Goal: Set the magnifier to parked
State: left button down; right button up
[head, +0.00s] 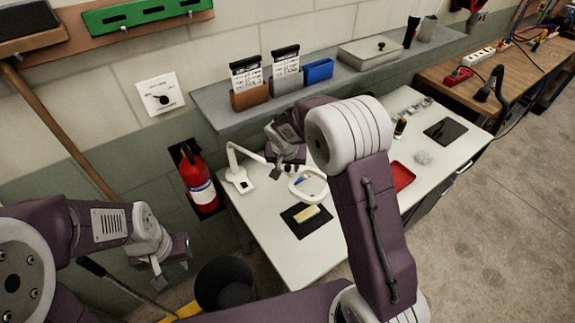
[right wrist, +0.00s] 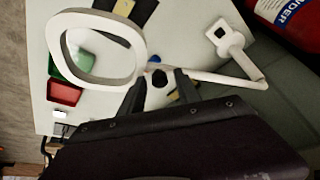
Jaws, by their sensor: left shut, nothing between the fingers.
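The magnifier (head: 310,184) is a white ring lens on a jointed white arm, with its base (head: 239,178) at the left end of the white table. Its ring stands over the table near a black mat. In the right wrist view the ring (right wrist: 136,62) is at upper left and its arm (right wrist: 225,80) runs right to the base. My right gripper (right wrist: 160,76) is open, its fingers apart close to the magnifier's arm beside the ring. I cannot tell whether they touch it. My left gripper (head: 168,280) is shut and empty, away at lower left.
The black mat (head: 292,226) holds a yellowish block (head: 307,213). A red tray (head: 402,176) and a dark pad (head: 446,131) lie further right. A grey shelf (head: 225,107) runs behind the table. A fire extinguisher (head: 197,180) hangs at left, above a black bin (head: 224,284).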

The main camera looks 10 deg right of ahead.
grip_shut()
dwell(1.2)
